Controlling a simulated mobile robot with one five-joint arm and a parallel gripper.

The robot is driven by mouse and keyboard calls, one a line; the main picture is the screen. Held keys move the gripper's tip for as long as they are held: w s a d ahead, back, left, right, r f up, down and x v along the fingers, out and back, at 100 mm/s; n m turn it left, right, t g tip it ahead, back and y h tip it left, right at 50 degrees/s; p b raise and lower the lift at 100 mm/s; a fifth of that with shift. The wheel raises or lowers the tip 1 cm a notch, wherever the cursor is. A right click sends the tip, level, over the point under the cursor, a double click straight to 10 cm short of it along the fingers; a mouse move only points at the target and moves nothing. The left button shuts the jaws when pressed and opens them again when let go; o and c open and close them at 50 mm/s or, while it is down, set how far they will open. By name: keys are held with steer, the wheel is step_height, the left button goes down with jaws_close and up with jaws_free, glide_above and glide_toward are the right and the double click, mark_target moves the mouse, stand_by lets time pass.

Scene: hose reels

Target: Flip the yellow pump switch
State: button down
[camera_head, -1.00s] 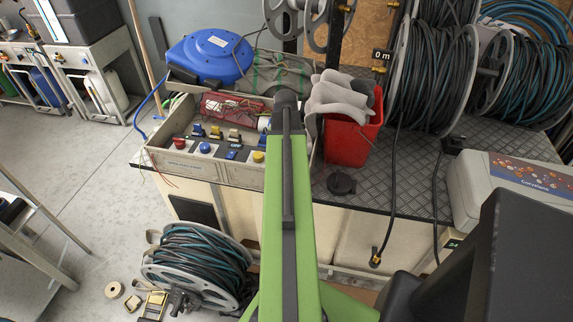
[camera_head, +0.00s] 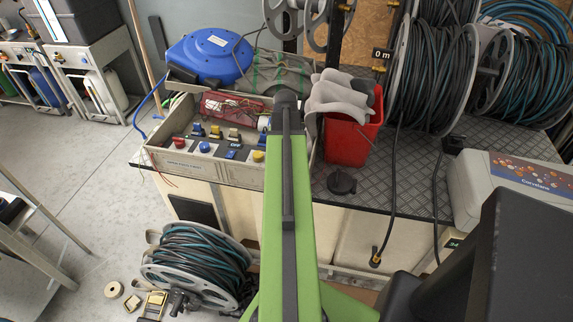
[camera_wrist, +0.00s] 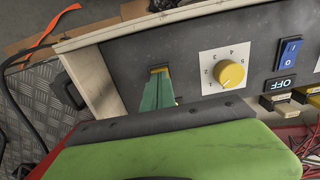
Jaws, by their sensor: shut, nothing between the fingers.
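The control panel box (camera_head: 215,175) stands on the bench, with a row of switches and knobs. In the wrist view, my gripper (camera_wrist: 158,82) shows as greenish fingers closed together, with nothing held. Its tips are at the dark panel face (camera_wrist: 190,45), right at a small yellow piece (camera_wrist: 160,69). This looks like the yellow switch, mostly hidden by the fingers; its position and any contact cannot be told. Beside it is a yellow numbered knob (camera_wrist: 230,74), also seen in the head view (camera_head: 258,156). In the head view my arm hides the gripper and that switch.
A blue rocker (camera_wrist: 289,53) and an OFF label (camera_wrist: 281,85) sit beyond the knob. Yellow-topped toggles (camera_head: 233,134) stand behind. A red bucket (camera_head: 347,140) with grey gloves is right of the box. A blue reel (camera_head: 205,58) stands behind it.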

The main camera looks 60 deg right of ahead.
steer(key=shift+f+b, duration=0.7)
steer(key=shift+f, duration=0.05)
steer(key=shift+r, duration=0.1)
step_height(320, 180, up, 7)
steer(key=p, duration=0.7)
stand_by(0.5)
